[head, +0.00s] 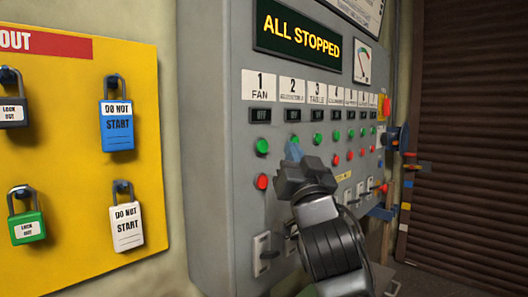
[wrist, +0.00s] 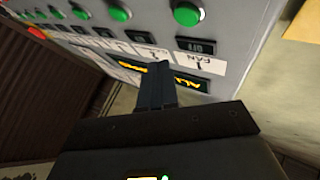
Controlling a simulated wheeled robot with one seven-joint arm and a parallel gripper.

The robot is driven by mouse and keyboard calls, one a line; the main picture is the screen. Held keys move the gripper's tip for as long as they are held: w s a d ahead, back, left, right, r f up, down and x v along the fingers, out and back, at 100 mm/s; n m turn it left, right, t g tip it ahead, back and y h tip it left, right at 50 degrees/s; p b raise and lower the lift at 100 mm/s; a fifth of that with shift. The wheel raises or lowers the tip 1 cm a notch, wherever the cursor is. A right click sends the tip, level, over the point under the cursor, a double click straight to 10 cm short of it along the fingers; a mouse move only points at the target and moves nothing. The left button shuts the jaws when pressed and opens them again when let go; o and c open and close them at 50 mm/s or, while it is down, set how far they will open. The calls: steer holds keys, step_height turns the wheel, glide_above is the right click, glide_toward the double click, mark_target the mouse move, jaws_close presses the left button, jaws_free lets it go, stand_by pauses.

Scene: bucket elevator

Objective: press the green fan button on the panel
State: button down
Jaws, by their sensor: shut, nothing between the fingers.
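The green fan button (head: 262,146) is on the grey panel (head: 235,200), under the label "1 FAN" and a dark "OFF" indicator, with a red button (head: 261,181) below it. My gripper (head: 293,152) is shut and empty, its fingertips to the right of the fan button in the picture, in front of column 2. In the upside-down wrist view, the fan button (wrist: 188,13) is at the top, and the shut fingers (wrist: 160,66) point toward the panel beside the FAN label. I see no contact with the button. The display (head: 302,36) reads "ALL STOPPED".
More green and red buttons run rightward along the panel, with switches (head: 263,254) below. A yellow lockout board (head: 75,160) with hanging padlocks is at left. A dark ribbed shutter (head: 470,150) is at right.

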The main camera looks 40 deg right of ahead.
steer(key=shift+w+b, duration=0.8)
steer(key=shift+w, duration=1.35)
steer(key=shift+w+a, duration=0.1)
stand_by(0.3)
steer(key=shift+w+b, duration=0.3)
steer(key=shift+w+b, duration=0.3)
steer(key=shift+w, duration=0.2)
stand_by(0.7)
steer(key=shift+s, duration=0.9)
steer(key=shift+s, duration=0.15)
steer(key=s+p, duration=0.1)
steer(key=s, duration=0.3)
steer(key=shift+s+p, duration=0.4)
